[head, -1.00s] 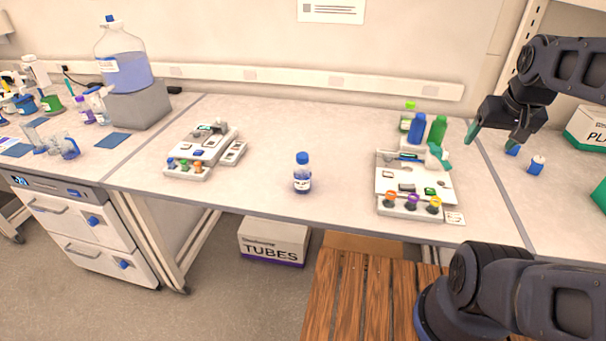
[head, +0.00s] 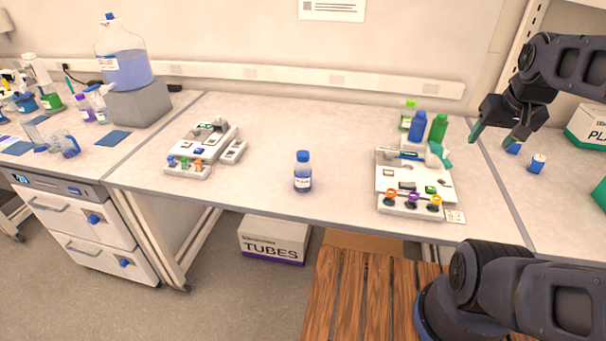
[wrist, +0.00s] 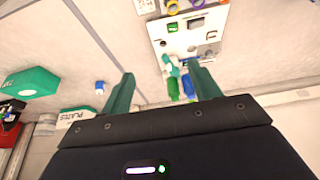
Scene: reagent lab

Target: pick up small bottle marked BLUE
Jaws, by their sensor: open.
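No label reading BLUE is legible, so I cannot tell which bottle bears it. A small clear bottle with a blue cap and white label (head: 303,173) stands upright at the middle of the bench. A small blue and white item also shows in the wrist view (wrist: 100,87), left of the fingers. My gripper is open and empty, above the right part of the bench; its green fingers also show in the wrist view (wrist: 163,88).
A white device with coloured caps (head: 400,184) stands right of the clear bottle, with a blue bottle (head: 418,126) and a green bottle (head: 438,128) behind it. Another white device (head: 203,145) stands left. A wooden stool (head: 350,290) is in front. Bench around the clear bottle is free.

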